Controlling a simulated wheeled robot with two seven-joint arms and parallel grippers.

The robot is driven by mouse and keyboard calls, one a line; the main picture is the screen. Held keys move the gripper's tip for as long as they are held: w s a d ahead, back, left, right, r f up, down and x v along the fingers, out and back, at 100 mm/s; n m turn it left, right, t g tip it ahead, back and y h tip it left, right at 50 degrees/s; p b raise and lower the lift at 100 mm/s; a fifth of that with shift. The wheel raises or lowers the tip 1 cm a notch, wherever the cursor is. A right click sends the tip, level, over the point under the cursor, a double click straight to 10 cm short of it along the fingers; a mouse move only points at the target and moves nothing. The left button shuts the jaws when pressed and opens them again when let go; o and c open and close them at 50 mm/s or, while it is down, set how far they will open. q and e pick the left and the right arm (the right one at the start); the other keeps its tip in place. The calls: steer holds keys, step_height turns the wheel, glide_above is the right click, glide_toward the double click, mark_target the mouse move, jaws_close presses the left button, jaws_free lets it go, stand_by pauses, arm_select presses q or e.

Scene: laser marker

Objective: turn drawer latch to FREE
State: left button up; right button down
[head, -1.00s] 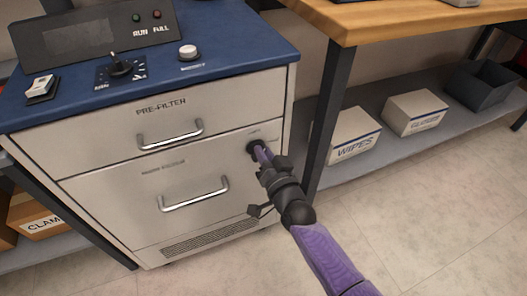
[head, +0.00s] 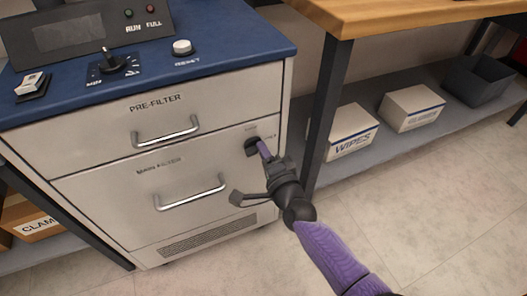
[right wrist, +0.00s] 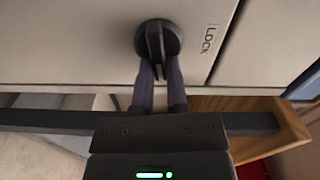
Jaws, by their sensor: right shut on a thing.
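The drawer latch (head: 251,147) is a round black knob at the upper right of the lower drawer front, marked MAIN FILTER (head: 159,166). In the right wrist view the latch (right wrist: 156,32) has a raised grip bar standing upright in the picture. A LOCK label (right wrist: 209,40) is right of it. My right gripper (head: 262,150) reaches the latch from the lower right. Its two purple fingers (right wrist: 158,72) are shut on the grip bar. Small lettering above the latch in the head view is too small to read surely. My left gripper is not in view.
The PRE-FILTER drawer (head: 155,104) is above, with a metal handle; the lower drawer has a handle (head: 190,192) left of the latch. Both look closed. A wooden bench (head: 400,15) with a dark leg (head: 325,115) stands close on the right. A WIPES box (head: 352,132) is on its shelf.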

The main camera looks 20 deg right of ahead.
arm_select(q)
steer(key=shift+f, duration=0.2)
arm_select(e)
steer(key=shift+f+m, duration=0.15)
steer(key=shift+m, duration=0.65)
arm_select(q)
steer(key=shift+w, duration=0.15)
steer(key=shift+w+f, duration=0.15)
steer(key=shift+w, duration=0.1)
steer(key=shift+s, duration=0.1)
arm_select(e)
steer(key=c, duration=0.6)
jaws_free()
steer(key=shift+c, duration=0.2)
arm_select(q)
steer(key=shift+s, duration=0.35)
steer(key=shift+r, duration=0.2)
arm_select(e)
steer(key=shift+s, duration=0.1)
